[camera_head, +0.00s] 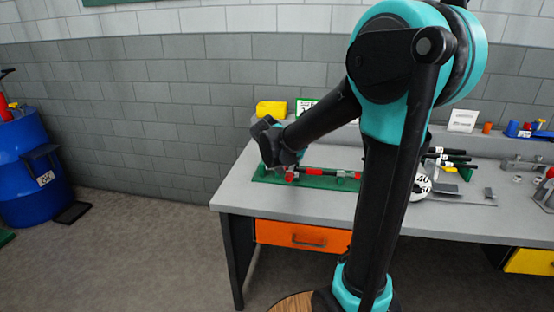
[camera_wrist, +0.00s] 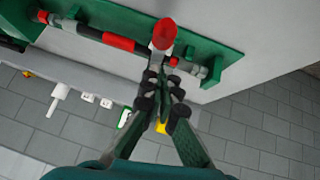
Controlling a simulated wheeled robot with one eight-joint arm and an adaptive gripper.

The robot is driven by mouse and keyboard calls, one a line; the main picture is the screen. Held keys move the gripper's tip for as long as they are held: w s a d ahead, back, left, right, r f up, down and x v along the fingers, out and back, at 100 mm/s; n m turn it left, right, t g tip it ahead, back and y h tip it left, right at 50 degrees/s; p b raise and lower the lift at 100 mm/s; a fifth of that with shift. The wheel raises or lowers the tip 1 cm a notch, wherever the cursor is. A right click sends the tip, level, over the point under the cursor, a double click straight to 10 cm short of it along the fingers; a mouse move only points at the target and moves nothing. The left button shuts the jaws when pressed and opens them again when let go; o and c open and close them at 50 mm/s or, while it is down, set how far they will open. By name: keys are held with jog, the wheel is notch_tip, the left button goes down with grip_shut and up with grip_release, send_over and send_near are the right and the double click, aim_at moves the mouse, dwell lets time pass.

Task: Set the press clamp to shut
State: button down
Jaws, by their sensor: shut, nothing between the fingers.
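The device I take for the press clamp has a green base (camera_head: 347,184) at the left end of the workbench. A red-and-black bar (camera_head: 325,172) lies along it. In the wrist view the green base (camera_wrist: 222,52) and the bar (camera_wrist: 118,42) show near the top. A red-tipped part (camera_wrist: 163,33) stands up from the bar towards the camera. My gripper (camera_wrist: 163,68) is shut and empty, its fingertips close to this red-tipped part; I cannot tell whether they touch. In the head view my gripper (camera_head: 281,152) is above the base's left part. The clamp's setting is unclear.
The grey workbench (camera_head: 300,205) has an orange drawer (camera_head: 300,235). A yellow block (camera_head: 271,109) is behind my gripper. My arm hides the bench's middle; tools and metal parts (camera_head: 525,163) lie right of it. A blue barrel (camera_head: 30,155) stands far left, with open floor between.

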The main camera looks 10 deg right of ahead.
jog(key=s+f+v, duration=0.1)
jog(key=v, duration=0.8)
jog(key=s+d+f+n+g+y, duration=0.1)
jog(key=s+d+f, duration=0.3)
jog(key=s+f, duration=0.5)
jog(key=s+d+f+n+g+y, duration=0.1)
jog(key=s+d+f+g+y, duration=0.1)
jog(key=s+f, duration=0.7)
jog(key=s+d+y, duration=0.1)
jog(key=s+d, duration=0.1)
jog(key=shift+s+f+n, duration=0.3)
jog(key=shift+n, duration=0.1)
jog(key=shift+d, duration=0.15)
